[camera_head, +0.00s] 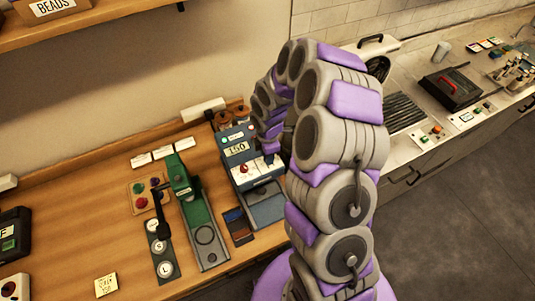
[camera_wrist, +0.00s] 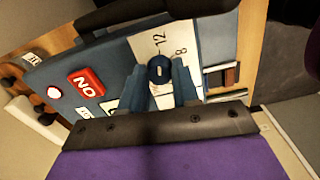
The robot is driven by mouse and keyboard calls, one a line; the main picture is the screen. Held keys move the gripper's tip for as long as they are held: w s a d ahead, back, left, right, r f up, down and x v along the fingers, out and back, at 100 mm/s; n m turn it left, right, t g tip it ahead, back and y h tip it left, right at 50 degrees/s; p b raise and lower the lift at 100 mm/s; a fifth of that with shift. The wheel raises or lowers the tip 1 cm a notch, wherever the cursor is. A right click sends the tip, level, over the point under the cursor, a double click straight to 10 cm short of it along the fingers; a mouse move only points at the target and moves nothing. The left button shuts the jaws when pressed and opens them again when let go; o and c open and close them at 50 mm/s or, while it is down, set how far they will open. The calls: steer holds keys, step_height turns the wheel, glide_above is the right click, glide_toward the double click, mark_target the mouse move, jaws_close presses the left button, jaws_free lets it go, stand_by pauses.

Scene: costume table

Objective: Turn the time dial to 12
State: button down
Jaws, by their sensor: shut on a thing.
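The blue machine (camera_head: 236,141) stands on the wooden counter, with a display reading 150 and a red knob on its white panel. In the wrist view, the time dial (camera_wrist: 160,68) is a round dark blue knob on a white plate (camera_wrist: 145,45). My gripper (camera_wrist: 160,78) is shut on the knob, one finger on each side. In the head view my arm hides the grip.
A red ON switch (camera_wrist: 86,82) sits on the blue machine left of my fingers. A green press (camera_head: 196,215) stands left of the machine, with a dark swatch card (camera_head: 237,226) between. Jars (camera_head: 222,121) stand behind. Grey floor lies at the right.

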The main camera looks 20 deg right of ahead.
steer(key=c, duration=0.8)
jaws_free()
steer(key=shift+w, duration=0.1)
step_height(320, 180, up, 17)
steer(key=shift+r+b, duration=0.2)
steer(key=shift+b, duration=0.2)
steer(key=s+f+m+b, duration=0.2)
steer(key=s+m+b, duration=0.3)
steer(key=s, duration=0.6)
steer(key=s+f+m+g+b, duration=0.1)
steer(key=s+f+m+b, duration=0.2)
steer(key=s+m, duration=0.4)
steer(key=s+f+m+b, duration=0.2)
steer(key=s+m+b, duration=0.4)
steer(key=s, duration=0.9)
steer(key=shift+s+f+m+g+b, duration=0.2)
steer(key=shift+f+m+g+b, duration=0.2)
steer(key=shift+m, duration=0.1)
